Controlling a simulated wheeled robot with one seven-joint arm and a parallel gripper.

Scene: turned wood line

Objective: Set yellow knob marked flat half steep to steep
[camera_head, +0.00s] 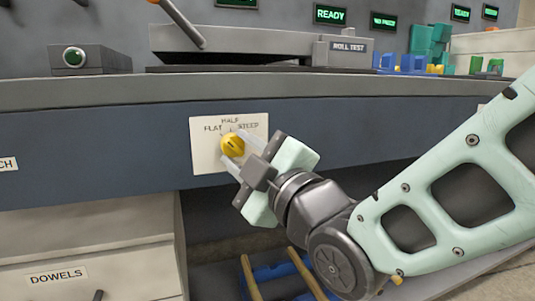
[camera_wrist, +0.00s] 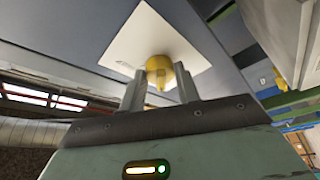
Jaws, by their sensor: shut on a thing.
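The yellow knob (camera_head: 232,145) sits on a white plate (camera_head: 202,158) on the dark blue front of the bench. The plate reads HALF at the top, FLAT at the left and STEEP at the right. In the head view my gripper (camera_head: 240,152) reaches the knob from the lower right, with a finger on each side of it. In the wrist view the knob (camera_wrist: 160,70) is between the two fingertips, and the gripper is shut on it. Which mark the knob points to cannot be told clearly, as the gripper is close around it.
Above the knob is the bench edge (camera_head: 120,92), with a ROLL TEST unit (camera_head: 345,50) and a green-button box (camera_head: 90,59). Below left is a DOWELS drawer (camera_head: 85,275). Wooden rods (camera_head: 251,278) stand below my gripper. Coloured blocks (camera_head: 420,50) are at the back right.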

